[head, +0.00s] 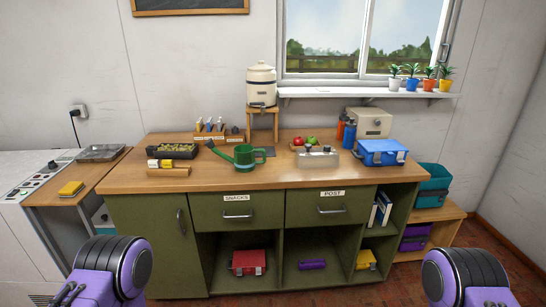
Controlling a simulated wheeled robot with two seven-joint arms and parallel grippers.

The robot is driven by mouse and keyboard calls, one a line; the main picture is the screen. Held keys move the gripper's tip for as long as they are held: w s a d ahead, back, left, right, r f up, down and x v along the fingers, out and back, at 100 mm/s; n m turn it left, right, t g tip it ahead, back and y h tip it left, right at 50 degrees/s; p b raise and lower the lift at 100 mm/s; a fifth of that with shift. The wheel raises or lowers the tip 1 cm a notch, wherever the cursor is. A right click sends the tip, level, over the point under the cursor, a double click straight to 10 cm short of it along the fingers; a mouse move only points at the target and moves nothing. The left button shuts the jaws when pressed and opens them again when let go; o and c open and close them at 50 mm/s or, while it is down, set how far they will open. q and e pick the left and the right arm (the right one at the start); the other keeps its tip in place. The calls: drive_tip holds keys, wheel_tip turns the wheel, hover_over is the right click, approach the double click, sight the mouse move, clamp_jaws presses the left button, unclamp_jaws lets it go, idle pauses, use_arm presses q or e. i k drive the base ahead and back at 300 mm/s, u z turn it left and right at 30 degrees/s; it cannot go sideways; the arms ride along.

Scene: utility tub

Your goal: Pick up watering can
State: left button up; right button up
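The green watering can (244,160) stands upright on the wooden counter (290,168), near its middle. Its spout points left, with a dark rose at the tip, and its handle is on the right. Nothing is touching it that I can see. Parts of my two arms show at the bottom left and bottom right corners, well short of the counter. Neither gripper is in view.
Left of the can are a black planter tray (173,151) and small blocks (160,163). Right are a metal box (317,158) and a blue toolbox (382,153). A cream dispenser (261,86) on a wooden stand is behind. Counter in front of the can is clear.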

sight(244, 159)
drive_tip(key=z, duration=0.75)
drive_tip(key=i, duration=1.3)
drive_tip(key=u, duration=0.4)
